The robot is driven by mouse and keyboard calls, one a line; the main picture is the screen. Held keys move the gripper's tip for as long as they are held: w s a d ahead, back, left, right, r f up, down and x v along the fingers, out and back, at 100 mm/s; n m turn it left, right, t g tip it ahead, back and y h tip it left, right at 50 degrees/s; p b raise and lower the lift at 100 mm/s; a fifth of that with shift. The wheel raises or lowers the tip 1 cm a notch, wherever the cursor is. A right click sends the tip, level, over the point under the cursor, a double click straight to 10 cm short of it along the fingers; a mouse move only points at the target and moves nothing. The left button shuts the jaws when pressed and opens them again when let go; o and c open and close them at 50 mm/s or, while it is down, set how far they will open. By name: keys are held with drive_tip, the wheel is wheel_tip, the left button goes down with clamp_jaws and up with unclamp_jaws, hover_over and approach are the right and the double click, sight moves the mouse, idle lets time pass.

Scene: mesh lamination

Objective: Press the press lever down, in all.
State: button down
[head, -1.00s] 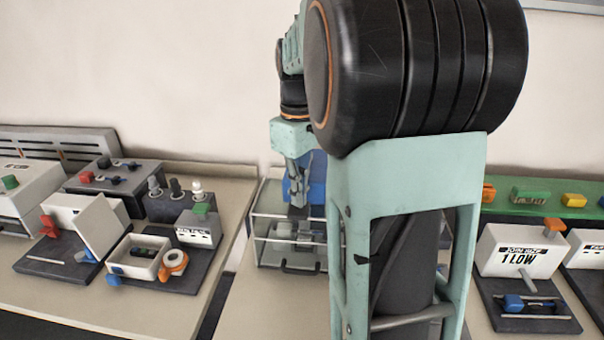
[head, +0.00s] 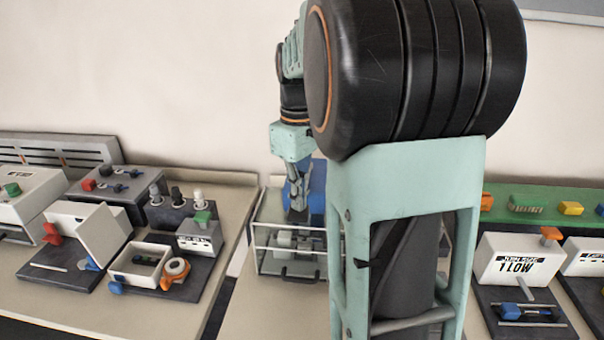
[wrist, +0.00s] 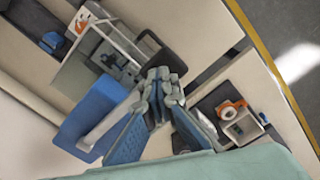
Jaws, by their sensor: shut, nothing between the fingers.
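The press is a blue body (head: 318,188) behind a clear-walled frame (head: 268,238) at the centre of the bench. Its blue body also shows in the wrist view (wrist: 88,118). A pale bar (wrist: 100,130) lies across that body; I cannot tell whether it is the press lever. No lever can be clearly made out in the head view, where my arm hides the press's right side. My gripper (head: 298,213) is shut and empty, pointing down above the frame, close to the blue body. In the wrist view my gripper (wrist: 160,74) shows its fingertips together; contact with the press cannot be told.
A dark unit with a white tray and orange roll (head: 176,270) stands to the left, beside other white and grey units. A white box marked "1 LOW" (head: 512,262) is at the right, before a green strip (head: 530,200). Bare bench lies between the left units and the press.

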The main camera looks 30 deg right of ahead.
wheel_tip(320, 180, up, 10)
drive_tip(key=p, duration=0.8)
idle(0.7)
